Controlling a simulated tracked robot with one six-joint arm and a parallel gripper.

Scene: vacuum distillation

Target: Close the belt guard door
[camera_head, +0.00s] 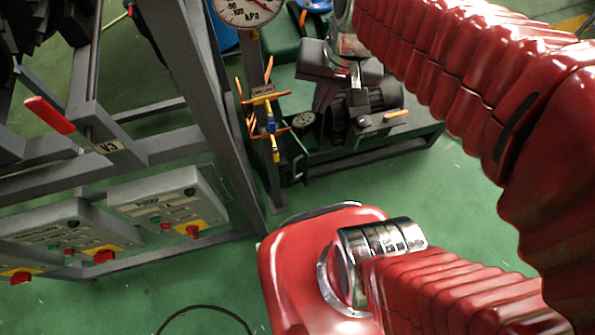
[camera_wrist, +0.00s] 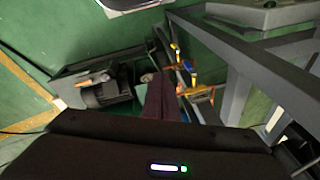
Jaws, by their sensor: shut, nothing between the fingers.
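My gripper (camera_head: 324,103) hangs over the pump and motor unit, with its dark body above and its fingers pointing down. In the wrist view its dark fingers (camera_wrist: 160,90) are together and empty. The motor (camera_head: 380,103) is dark and finned, just right of the fingers in the head view; it is left of them in the wrist view (camera_wrist: 105,91). A small round wheel-like part (camera_head: 303,119) shows just left of the fingers. I cannot clearly make out the belt guard door; my gripper covers part of the unit. Contact with it cannot be told.
A grey frame (camera_head: 215,110) stands to the left, with orange- and yellow-handled valves (camera_head: 268,118) close beside my gripper. Control boxes (camera_head: 168,200) with red knobs and a red lever (camera_head: 50,115) are further left. A pressure gauge (camera_head: 247,8) is above. Green floor (camera_head: 450,195) is clear in front.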

